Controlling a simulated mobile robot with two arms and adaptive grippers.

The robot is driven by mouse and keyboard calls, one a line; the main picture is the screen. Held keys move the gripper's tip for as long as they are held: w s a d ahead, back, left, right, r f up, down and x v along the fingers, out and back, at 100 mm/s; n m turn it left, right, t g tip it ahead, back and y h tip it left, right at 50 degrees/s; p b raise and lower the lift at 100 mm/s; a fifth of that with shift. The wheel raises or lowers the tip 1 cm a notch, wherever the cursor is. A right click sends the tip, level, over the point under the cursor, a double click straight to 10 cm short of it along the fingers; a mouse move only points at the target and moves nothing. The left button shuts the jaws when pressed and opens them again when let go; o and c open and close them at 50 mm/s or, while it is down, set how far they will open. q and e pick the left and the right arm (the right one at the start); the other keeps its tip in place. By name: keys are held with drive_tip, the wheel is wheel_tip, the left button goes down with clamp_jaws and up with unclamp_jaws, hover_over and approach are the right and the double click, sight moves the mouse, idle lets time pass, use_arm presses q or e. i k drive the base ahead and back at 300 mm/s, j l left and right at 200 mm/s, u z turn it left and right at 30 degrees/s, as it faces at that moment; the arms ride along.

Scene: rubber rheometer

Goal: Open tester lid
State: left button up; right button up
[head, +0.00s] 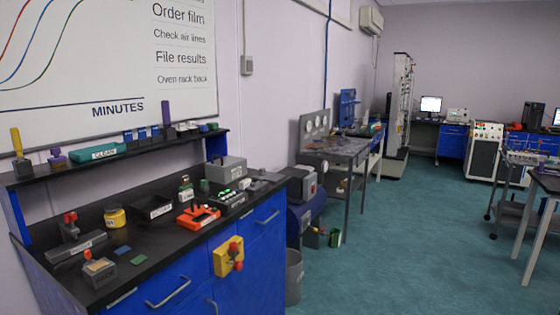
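I cannot tell for sure which thing is the tester, and no opened lid is clear to me. A white floor cabinet (485,153) with a dark front and coloured buttons on top stands at the far right. A tall pale machine (400,98) stands at the back by the wall. A closed grey box (226,171) sits at the back of the near bench. Neither of my grippers is in view.
The near black-topped bench (160,243) with blue drawers carries tools, a yellow jar (115,217) and an orange fixture (197,217). A grey bin (294,275) stands beside it. A metal table (547,186) is at the right.

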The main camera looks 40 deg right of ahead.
sight(226, 157)
drive_tip(key=z, duration=1.05)
drive_tip(key=i+l+u, duration=0.15)
drive_tip(key=i, duration=0.35)
drive_tip(key=l, duration=0.1)
